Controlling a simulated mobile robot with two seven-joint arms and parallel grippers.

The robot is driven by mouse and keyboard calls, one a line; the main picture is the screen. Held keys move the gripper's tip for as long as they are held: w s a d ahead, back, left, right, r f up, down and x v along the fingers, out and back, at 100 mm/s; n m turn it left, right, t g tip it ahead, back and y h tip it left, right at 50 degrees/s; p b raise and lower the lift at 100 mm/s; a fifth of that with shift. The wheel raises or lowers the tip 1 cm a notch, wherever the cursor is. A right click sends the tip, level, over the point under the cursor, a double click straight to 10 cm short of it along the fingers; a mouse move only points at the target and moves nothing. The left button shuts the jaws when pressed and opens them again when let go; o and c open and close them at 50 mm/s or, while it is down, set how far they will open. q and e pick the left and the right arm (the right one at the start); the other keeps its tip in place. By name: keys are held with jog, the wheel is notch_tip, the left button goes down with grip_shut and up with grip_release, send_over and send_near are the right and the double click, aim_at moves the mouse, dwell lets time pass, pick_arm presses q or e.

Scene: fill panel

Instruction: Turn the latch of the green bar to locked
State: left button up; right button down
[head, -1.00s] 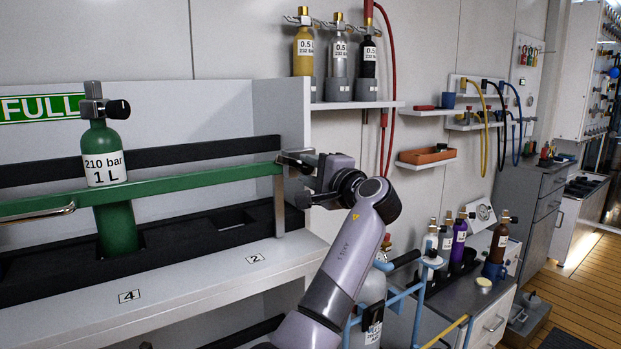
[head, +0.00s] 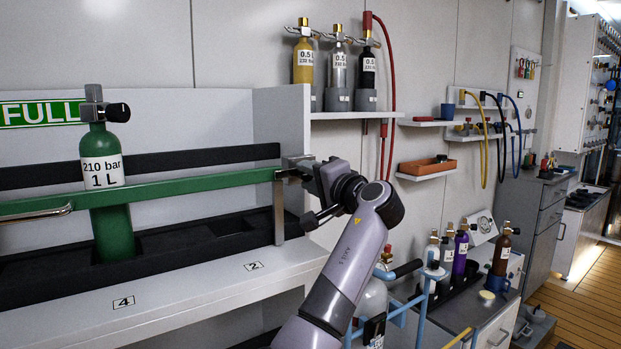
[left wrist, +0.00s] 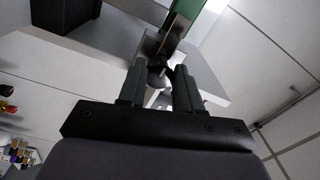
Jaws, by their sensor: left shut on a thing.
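The green bar (head: 170,186) runs across the front of the shelf, in front of the green cylinder (head: 106,190). Its right end meets a metal post (head: 279,212). The latch (head: 294,168) is at that end, a small metal part mostly hidden by my left gripper (head: 304,170). In the left wrist view the fingers of my left gripper (left wrist: 159,78) are shut on a dark, rounded latch part (left wrist: 156,76) below the end of the green bar (left wrist: 181,22). The exact angle of the latch cannot be told. My right gripper is not in view.
A white shelf side wall (head: 283,130) stands just behind the latch. To the right are a blue-framed rack (head: 420,300) with a grey cylinder and a counter with several small bottles (head: 460,250). A small wall shelf carries an orange tray (head: 427,166).

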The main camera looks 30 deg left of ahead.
pick_arm(q)
jog(key=o, duration=1)
jog(key=shift+o, duration=0.2)
jog(key=shift+d, duration=0.1)
jog(key=b+v, duration=0.1)
jog(key=v, duration=0.6)
